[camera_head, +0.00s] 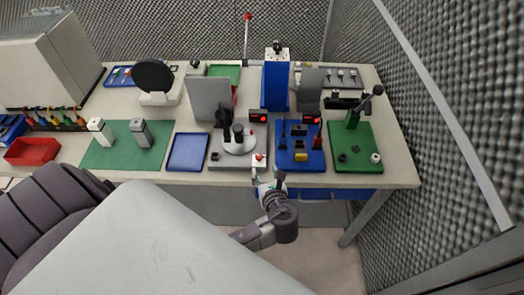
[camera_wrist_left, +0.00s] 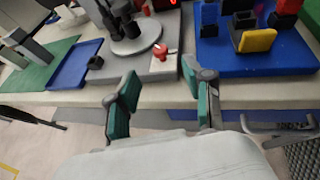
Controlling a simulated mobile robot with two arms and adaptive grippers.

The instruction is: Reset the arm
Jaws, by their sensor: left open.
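My left gripper (camera_head: 268,181) is open just in front of the bench's front edge, below the grey fixture plate. In the left wrist view my left gripper (camera_wrist_left: 160,88) shows two separated fingers with green pads and nothing between them. The grey plate with a round disc (camera_head: 238,143) lies beyond the fingertips. A red knob on a white block (camera_head: 259,160) sits at its front right corner. The knob also shows in the wrist view (camera_wrist_left: 160,51), beyond the gap between the fingers. My right gripper is in neither view.
The workbench (camera_head: 395,165) carries a blue fixture board (camera_head: 300,162), a green board (camera_head: 357,165), a blue tray (camera_head: 188,152), a green mat (camera_head: 108,155) and a red bin (camera_head: 32,151). A foam wall (camera_head: 440,130) stands right. Open floor (camera_head: 325,265) lies in front.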

